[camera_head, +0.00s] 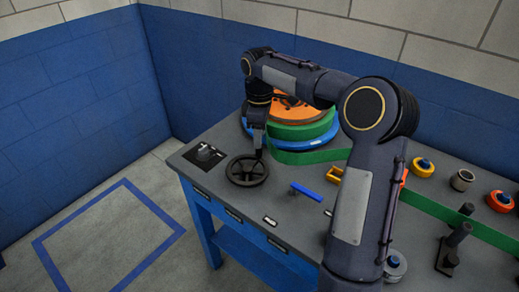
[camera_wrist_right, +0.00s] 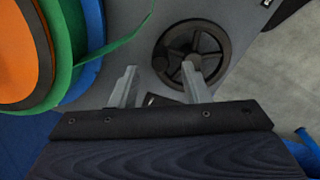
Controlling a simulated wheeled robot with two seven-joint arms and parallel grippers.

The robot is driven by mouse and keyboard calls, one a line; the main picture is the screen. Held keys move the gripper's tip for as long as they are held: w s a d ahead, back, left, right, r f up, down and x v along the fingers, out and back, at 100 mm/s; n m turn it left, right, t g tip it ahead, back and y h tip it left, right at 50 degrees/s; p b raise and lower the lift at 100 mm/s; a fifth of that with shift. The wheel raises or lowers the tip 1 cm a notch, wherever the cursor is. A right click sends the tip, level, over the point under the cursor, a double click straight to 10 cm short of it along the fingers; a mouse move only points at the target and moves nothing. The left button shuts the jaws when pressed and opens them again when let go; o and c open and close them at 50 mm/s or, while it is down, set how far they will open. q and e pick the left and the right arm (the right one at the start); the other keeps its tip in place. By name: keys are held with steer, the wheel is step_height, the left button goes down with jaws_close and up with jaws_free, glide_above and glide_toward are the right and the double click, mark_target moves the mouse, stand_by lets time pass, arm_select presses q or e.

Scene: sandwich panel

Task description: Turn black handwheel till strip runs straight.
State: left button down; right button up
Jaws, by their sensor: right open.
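The black handwheel (camera_head: 247,171) lies flat near the table's front left corner; it also shows in the right wrist view (camera_wrist_right: 193,48). In the head view this gripper (camera_head: 259,150) points down at the wheel's far edge. The green strip (camera_head: 310,157) leaves the spool, passes behind my right arm and comes out on the right. My left gripper is out of view.
The spool (camera_head: 290,130), with orange, green and blue layers, stands behind the wheel. A black panel with a knob (camera_head: 205,153) is left of it.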

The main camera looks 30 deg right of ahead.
mark_target(247, 167)
step_height(247, 167, down, 6)
steer(key=shift+r, duration=0.25)
jaws_close()
